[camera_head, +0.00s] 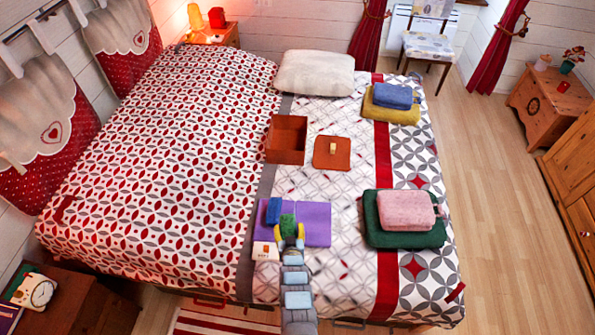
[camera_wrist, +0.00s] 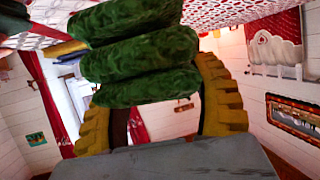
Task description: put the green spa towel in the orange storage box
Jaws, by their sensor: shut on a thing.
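The green spa towel (camera_head: 288,224) is a small rolled bundle between my gripper's yellow fingers in the head view. In the wrist view the towel (camera_wrist: 140,55) shows as several dark green, fuzzy rolls between the fingers. My gripper (camera_head: 289,236) is shut on it, over the purple cloth (camera_head: 315,225); how high it is held is hard to tell. The orange storage box (camera_head: 288,119) stands open on the bed, farther back, and looks empty. Its flat orange lid (camera_head: 332,162) with a pale handle lies just right of it.
A blue rolled towel (camera_head: 274,211) is left of my gripper, and a small white card or box (camera_head: 265,251) lies nearby. A pink folded piece (camera_head: 407,210) rests on dark green fabric (camera_head: 380,236) at right. A cushion (camera_head: 315,73) lies behind the box. Bed between is clear.

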